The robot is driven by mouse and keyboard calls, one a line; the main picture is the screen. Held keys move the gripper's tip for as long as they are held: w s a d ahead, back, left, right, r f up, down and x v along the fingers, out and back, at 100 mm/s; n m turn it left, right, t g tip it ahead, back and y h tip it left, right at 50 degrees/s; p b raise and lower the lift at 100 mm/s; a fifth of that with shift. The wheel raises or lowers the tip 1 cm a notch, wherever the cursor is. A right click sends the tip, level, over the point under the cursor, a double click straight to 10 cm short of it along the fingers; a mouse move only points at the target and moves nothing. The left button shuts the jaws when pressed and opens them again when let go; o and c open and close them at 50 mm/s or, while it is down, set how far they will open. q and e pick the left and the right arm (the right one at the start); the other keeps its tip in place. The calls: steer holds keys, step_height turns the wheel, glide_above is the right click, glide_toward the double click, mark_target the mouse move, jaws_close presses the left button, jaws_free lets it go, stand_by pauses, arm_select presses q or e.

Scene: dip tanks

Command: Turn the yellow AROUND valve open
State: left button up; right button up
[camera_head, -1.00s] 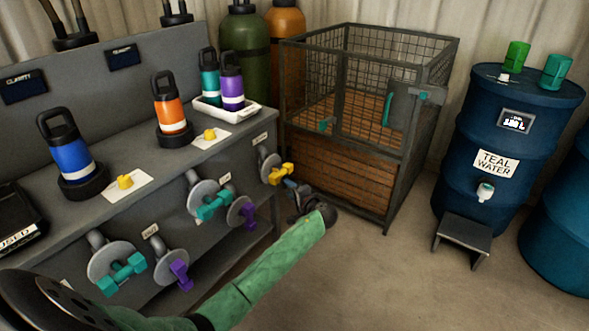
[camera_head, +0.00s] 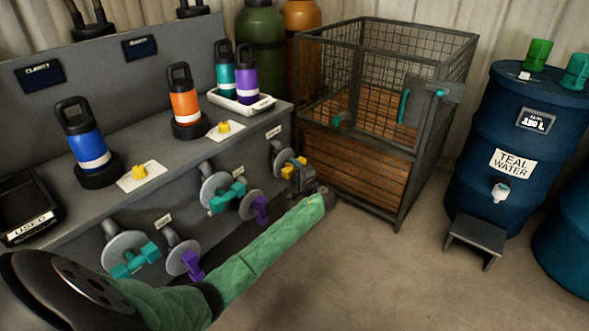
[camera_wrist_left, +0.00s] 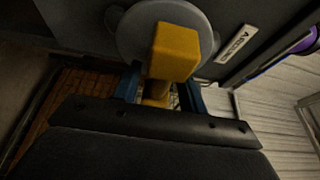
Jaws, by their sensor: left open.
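The yellow valve handle (camera_head: 289,171) sits on a round grey flange (camera_head: 281,160) at the right end of the grey bench's front panel. In the left wrist view the yellow handle (camera_wrist_left: 175,52) stands in front of the flange, beside a label that seems to read AROUND (camera_wrist_left: 236,43). My left gripper (camera_head: 302,176) is at the handle. In the left wrist view its blue fingers (camera_wrist_left: 160,88) are open, one on each side of the yellow handle. Whether they touch it cannot be told. My right gripper is not in view.
Teal (camera_head: 228,196) and purple (camera_head: 254,209) valve handles line the panel left of the yellow one. A wire-mesh crate (camera_head: 360,165) stands close right of my gripper. The blue Teal Water barrel (camera_head: 510,140) is farther right.

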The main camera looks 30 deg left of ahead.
arm_select(q)
steer(key=shift+w+a, duration=0.15)
steer(key=shift+a, duration=0.15)
jaws_close()
